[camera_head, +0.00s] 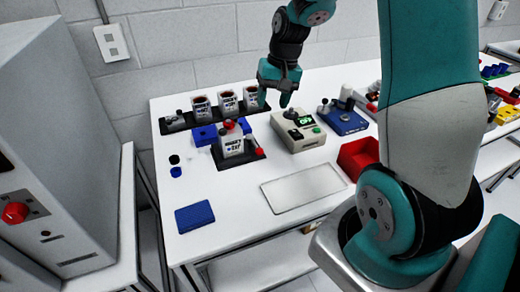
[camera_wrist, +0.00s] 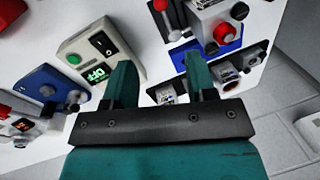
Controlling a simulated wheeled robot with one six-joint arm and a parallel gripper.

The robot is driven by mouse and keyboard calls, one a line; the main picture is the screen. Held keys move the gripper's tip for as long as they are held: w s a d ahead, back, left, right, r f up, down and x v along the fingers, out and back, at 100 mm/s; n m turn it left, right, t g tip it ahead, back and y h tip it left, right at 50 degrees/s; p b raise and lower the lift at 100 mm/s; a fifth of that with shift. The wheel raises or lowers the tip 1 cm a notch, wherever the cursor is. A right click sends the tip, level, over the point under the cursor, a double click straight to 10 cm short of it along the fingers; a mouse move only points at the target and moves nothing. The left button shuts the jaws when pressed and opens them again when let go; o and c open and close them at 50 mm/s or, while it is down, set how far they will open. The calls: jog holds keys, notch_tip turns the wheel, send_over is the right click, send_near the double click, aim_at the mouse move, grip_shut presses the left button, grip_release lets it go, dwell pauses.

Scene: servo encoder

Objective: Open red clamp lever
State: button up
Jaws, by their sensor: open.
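The red clamp lever (camera_head: 256,150) stands at the right side of a dark fixture (camera_head: 236,163) holding a printed white-and-black unit (camera_head: 232,146). In the wrist view a red handle on a grey stem (camera_wrist: 161,6), likely this lever, is at the top edge and partly cut off. My gripper (camera_head: 274,97) is open and empty above the back of the table, behind and apart from the lever.
A beige box with a green display (camera_head: 299,131) stands right of the lever. Several printed units (camera_head: 228,102) stand behind. A red bin (camera_head: 357,156) and blank plate (camera_head: 303,188) lie rightward.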

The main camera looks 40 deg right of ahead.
aim_at(260, 149)
jog(key=a+f, duration=0.1)
jog(key=f, duration=0.4)
jog(key=w+a+f+p, duration=0.1)
jog(key=f, duration=0.4)
jog(key=a+f, duration=0.1)
jog(key=f, duration=0.5)
jog(key=shift+w+p, duration=0.15)
jog(key=shift+p, duration=0.25)
grip_shut()
